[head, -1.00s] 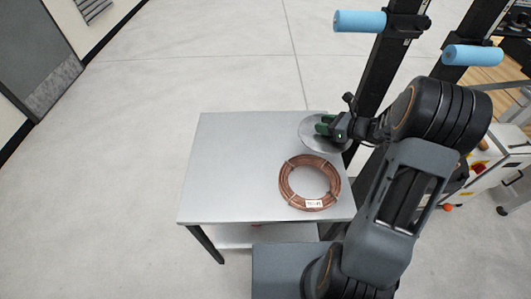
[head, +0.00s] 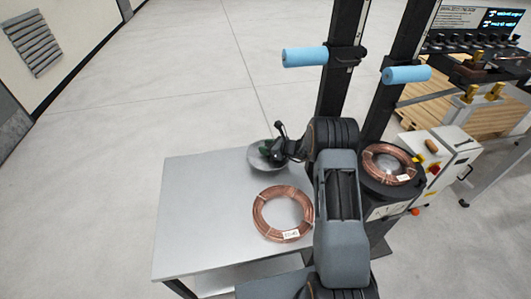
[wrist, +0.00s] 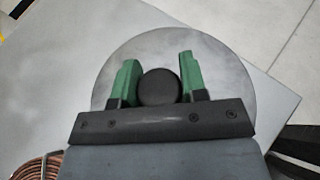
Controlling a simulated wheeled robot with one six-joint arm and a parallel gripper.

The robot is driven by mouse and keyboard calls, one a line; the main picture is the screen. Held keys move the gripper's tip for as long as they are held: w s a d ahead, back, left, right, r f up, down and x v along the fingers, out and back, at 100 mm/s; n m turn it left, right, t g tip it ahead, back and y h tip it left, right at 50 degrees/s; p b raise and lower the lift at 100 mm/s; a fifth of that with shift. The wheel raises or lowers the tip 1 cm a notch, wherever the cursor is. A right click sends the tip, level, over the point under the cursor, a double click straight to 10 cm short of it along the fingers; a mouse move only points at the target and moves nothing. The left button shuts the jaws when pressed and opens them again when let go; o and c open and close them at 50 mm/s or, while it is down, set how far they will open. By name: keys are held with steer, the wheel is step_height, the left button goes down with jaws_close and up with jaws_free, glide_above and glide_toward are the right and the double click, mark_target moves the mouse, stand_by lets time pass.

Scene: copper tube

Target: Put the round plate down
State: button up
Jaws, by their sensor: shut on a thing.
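The round plate (head: 254,156) is a grey metal disc with a black knob (wrist: 158,87) at its middle. It is at the far right part of the table top (head: 195,215), and in the wrist view it overlaps the table's edge. My gripper (head: 268,148) is over the plate. In the wrist view its two green fingers (wrist: 159,63) stand on either side of the knob, shut on it. The plate looks about level. I cannot tell whether its underside touches the table.
A tied copper coil (head: 258,225) with a white label lies on the table, nearer than the plate. Another coil (head: 372,165) sits on a black stand at the right, beside two dark posts with blue handles (head: 305,57). The table's left part is clear.

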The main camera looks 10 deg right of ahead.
steer(key=shift+w+a+f, duration=0.1)
steer(key=shift+w+f, duration=0.15)
steer(key=shift+f, duration=0.1)
steer(key=shift+w+f+p, duration=0.1)
steer(key=shift+f+p, duration=0.4)
steer(key=shift+f, duration=1.05)
steer(key=shift+f, duration=0.1)
steer(key=o, duration=1.2)
